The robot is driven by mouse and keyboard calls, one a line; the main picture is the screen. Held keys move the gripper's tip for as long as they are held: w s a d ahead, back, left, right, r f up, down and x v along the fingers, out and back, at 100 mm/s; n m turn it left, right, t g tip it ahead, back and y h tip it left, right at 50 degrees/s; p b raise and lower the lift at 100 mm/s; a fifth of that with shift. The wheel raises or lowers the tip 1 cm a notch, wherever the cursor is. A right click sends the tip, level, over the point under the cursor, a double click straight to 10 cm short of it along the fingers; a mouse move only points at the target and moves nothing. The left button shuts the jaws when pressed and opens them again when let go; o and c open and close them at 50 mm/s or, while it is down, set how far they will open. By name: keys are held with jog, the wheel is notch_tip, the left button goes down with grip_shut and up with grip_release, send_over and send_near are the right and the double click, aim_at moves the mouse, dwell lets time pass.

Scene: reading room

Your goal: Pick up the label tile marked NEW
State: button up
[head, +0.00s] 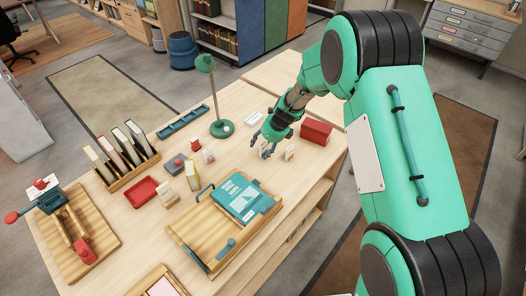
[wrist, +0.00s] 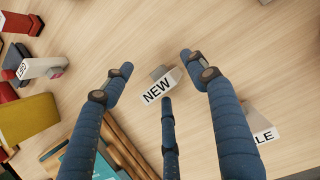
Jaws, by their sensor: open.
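The NEW label tile (wrist: 158,89) is a small white tile with black letters on a grey block, near the middle of the wrist view. My gripper (wrist: 156,66) is open above the table, its blue fingers spread around the tile in that view; whether any finger touches it I cannot tell. In the head view my gripper (head: 266,152) is low over the far right part of the table. The tile is hard to make out there among the fingers. Another label tile ending in LE (wrist: 263,135) lies right of my fingers; its first letters are hidden.
A red box (head: 316,132) and a green lamp (head: 221,128) stand near my gripper. A wooden tray (head: 205,240) with a teal book (head: 240,196) lies in front. A third label tile (wrist: 38,68) is at left in the wrist view. Bare tabletop lies around the NEW tile.

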aim_at(263, 144)
jog(key=c, duration=1.4)
jog(key=shift+r, duration=0.1)
jog(key=shift+r, duration=0.45)
jog(key=r+p, duration=0.2)
jog(key=shift+s+r, duration=0.2)
jog(key=shift+r, duration=0.2)
jog(key=s+d+r+p, duration=0.1)
jog(key=s+d, duration=0.2)
jog(key=s, duration=1.2)
jog(key=shift+s, duration=0.15)
jog(key=shift+d, duration=0.1)
